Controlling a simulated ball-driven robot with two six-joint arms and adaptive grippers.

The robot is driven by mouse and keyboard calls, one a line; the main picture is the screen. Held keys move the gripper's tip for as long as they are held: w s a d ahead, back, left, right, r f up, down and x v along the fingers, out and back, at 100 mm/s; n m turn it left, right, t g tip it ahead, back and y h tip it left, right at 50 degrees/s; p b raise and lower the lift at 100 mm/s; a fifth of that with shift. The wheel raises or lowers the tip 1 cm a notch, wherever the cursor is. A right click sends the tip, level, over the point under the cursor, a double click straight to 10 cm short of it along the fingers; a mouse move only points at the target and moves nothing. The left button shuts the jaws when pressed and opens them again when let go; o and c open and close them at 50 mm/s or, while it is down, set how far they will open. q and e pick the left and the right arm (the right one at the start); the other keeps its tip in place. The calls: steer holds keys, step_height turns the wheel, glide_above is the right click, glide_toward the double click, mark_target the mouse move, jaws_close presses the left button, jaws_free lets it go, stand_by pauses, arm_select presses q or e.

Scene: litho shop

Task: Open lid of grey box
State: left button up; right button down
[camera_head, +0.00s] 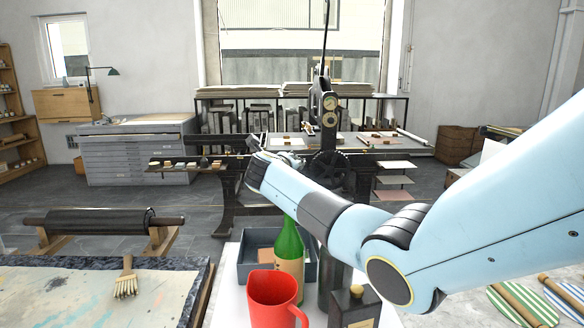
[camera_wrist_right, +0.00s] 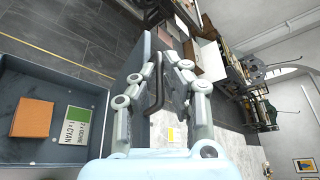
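The grey box (camera_head: 247,268) stands on the white table behind the green bottle, its inside partly showing. The right wrist view looks into the open box (camera_wrist_right: 56,158) at left; an orange block (camera_wrist_right: 32,118) and a green-and-white card (camera_wrist_right: 77,125) lie inside. A grey panel that looks like the raised lid (camera_wrist_right: 132,64) stands beside the box, with a dark bent handle (camera_wrist_right: 154,84). My right gripper (camera_wrist_right: 160,62) has its fingers spread, the handle between them; firm contact cannot be told. In the head view it is mostly hidden beyond my wrist. My left gripper is out of view.
A red jug (camera_head: 272,299), green bottle (camera_head: 289,250) and dark bottles (camera_head: 354,305) stand close in front of the box. A brush (camera_head: 126,280) lies on the stained slab at left. A press (camera_head: 328,150) stands beyond.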

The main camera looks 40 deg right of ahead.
stand_by(0.4)
steer(key=shift+s+d+r+p, duration=0.1)
steer(key=shift+s+d+p, duration=0.05)
steer(key=shift+p, duration=0.15)
steer(key=s+d+p, duration=0.4)
steer(key=d+p, duration=0.1)
steer(key=shift+s+d+r, duration=0.15)
steer(key=shift+s+r, duration=0.05)
steer(key=shift+r, duration=0.15)
steer(key=c, duration=1.4)
jaws_free()
steer(key=shift+c, duration=0.2)
